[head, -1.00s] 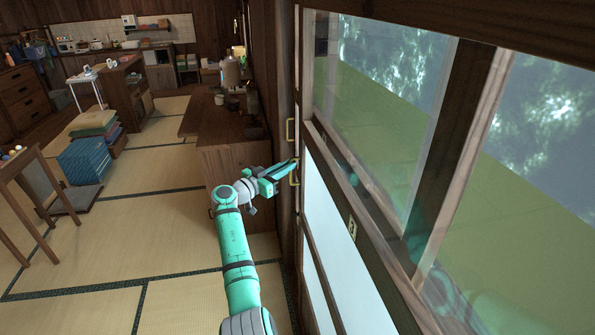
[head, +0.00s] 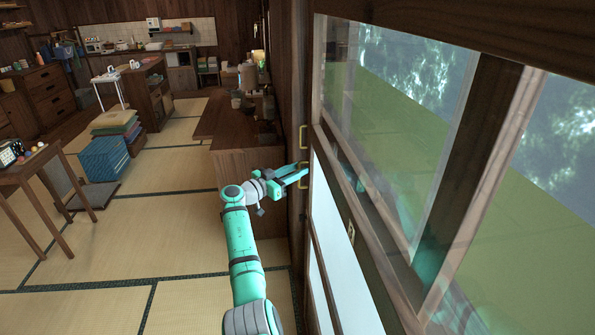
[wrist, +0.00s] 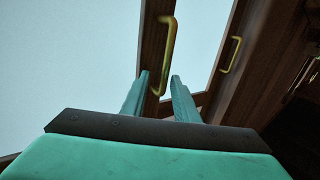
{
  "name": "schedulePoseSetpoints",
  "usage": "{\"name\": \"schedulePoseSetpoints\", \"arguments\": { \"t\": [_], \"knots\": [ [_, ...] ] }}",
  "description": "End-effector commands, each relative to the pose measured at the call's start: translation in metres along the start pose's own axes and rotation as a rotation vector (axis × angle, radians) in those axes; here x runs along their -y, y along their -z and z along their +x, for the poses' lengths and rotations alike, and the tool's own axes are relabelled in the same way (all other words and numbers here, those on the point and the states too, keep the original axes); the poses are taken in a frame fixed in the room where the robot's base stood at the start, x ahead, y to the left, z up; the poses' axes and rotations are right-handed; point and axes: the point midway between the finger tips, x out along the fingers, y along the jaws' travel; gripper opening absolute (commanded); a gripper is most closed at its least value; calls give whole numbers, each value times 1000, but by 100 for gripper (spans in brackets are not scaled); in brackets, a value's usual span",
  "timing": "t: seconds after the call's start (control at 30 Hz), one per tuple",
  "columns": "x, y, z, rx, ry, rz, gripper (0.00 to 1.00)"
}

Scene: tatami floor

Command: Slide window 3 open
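Window 3 (head: 326,215) is the wood-framed sliding panel at the right of the head view, with clear glass above and a pale lower pane. A small label (head: 351,232) on its frame is only partly visible. My gripper (head: 306,174) is open at this handle. In the wrist view its two teal fingers (wrist: 158,78) are apart, with the handle's lower end between them in the picture. I cannot tell whether they touch it.
A second brass handle (head: 303,136) sits farther along, and also shows at right in the wrist view (wrist: 231,55). A wooden counter (head: 240,160) stands left of the windows beyond my arm. Tatami floor (head: 110,240) is clear to the left, with a wooden table (head: 30,175) at the far left.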

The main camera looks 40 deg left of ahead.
Motion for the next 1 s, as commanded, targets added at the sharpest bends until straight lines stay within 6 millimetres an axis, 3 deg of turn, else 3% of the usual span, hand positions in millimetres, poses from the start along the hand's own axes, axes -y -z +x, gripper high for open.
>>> {"name": "schedulePoseSetpoints", "arguments": {
  "t": [0.37,0.8,1.0],
  "knots": [
    [2,0,-14,-3,6,0,27],
    [3,0,-92,-1,8,1,27],
    [2,0,-109,-1,6,0,27]
  ]
}}
